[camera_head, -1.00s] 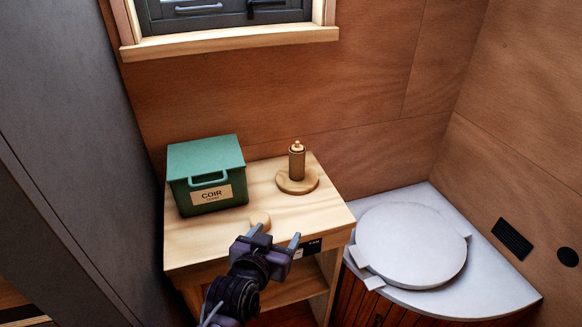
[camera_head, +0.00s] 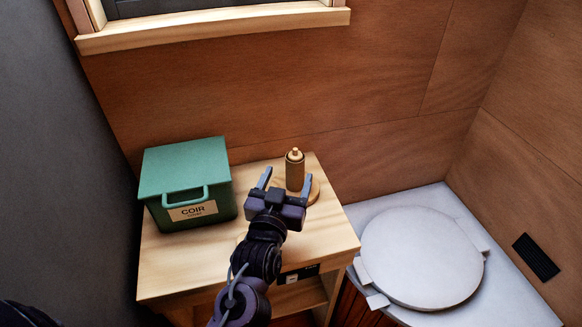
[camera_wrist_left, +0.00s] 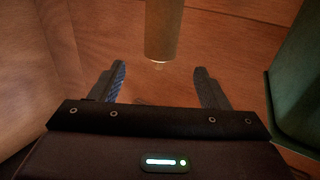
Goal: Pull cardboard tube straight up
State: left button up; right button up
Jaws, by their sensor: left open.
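The brown cardboard tube (camera_head: 295,172) stands upright on a round wooden base (camera_head: 314,187) on the small wooden table, with a pale wooden tip showing at its top. My left gripper (camera_head: 288,183) is open in front of the tube, its jaws pointing toward it and hiding part of the base. In the left wrist view the tube (camera_wrist_left: 162,30) shows at the top, sideways between the two open fingers (camera_wrist_left: 160,82) but beyond their tips. Nothing is between the fingers. My right gripper is not in view.
A green COIR box (camera_head: 186,182) stands left of the gripper on the table (camera_head: 190,262); it shows at right in the wrist view (camera_wrist_left: 298,85). A white round lid (camera_head: 421,257) lies on the counter at right. A windowsill (camera_head: 215,28) juts out above.

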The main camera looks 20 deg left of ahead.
aim_at(295, 150)
pick_arm(q)
jog(key=shift+w+r, duration=0.1)
jog(key=shift+w, duration=0.3)
jog(key=shift+w+a+r, duration=0.1)
jog(key=shift+w+r, duration=0.05)
jog(key=shift+w, duration=0.75)
jog(key=w, duration=0.3)
jog(key=shift+w+a+p, duration=0.1)
jog(key=shift+w+p, duration=0.25)
jog(key=shift+p, duration=0.05)
jog(key=shift+w+a, duration=0.1)
jog(key=shift+w, duration=0.45)
pick_arm(e)
jog(key=shift+s+d+r, duration=0.3)
jog(key=shift+s+r, duration=0.1)
jog(key=shift+s, duration=0.3)
